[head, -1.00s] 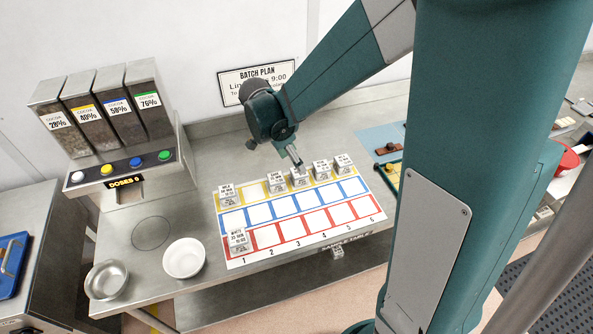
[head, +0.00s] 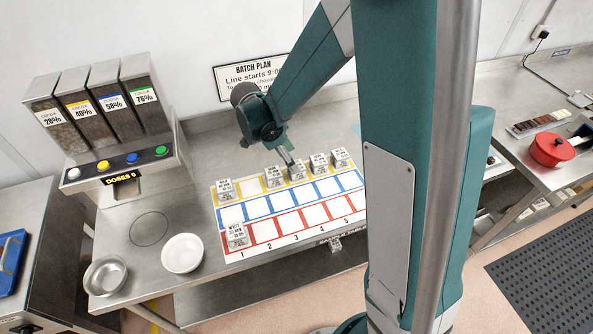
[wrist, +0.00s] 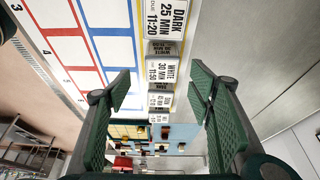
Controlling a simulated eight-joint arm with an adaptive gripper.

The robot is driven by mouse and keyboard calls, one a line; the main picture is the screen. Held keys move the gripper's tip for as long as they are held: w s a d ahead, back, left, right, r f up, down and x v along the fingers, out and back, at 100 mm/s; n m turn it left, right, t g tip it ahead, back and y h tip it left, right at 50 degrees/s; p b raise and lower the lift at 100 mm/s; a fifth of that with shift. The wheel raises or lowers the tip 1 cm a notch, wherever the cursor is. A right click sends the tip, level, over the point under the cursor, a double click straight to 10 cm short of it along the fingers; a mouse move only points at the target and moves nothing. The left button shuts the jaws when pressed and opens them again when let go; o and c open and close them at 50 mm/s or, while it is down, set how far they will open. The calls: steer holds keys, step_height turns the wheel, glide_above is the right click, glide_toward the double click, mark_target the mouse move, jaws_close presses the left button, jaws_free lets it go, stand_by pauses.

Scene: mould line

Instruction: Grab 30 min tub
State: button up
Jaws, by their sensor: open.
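The tub labelled white, 30 min (wrist: 161,72) stands in the yellow row, just past the tub labelled dark, 25 min (wrist: 164,20) in the wrist view. In the head view the 30 min tub (head: 297,172) is in the middle of the yellow row, partly behind my fingers. My gripper (wrist: 161,88) is open, with one finger on each side of the line of tubs. In the head view my gripper (head: 288,158) is just above and beside this tub. I cannot tell whether a finger touches it.
More tubs stand close beyond (head: 319,163) and at the row's left end (head: 225,189); one is in the red row (head: 236,236). The printed board (head: 285,212) is otherwise mostly bare. A white bowl (head: 182,253), a steel bowl (head: 106,275) and a dispenser (head: 122,165) are at left.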

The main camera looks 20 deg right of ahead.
steer(key=shift+x, duration=0.85)
steer(key=shift+x, duration=2.65)
steer(key=shift+w+d+r, duration=0.1)
steer(key=shift+w, duration=0.1)
steer(key=c, duration=1)
steer(key=shift+r, duration=0.2)
steer(key=shift+r, duration=4.8)
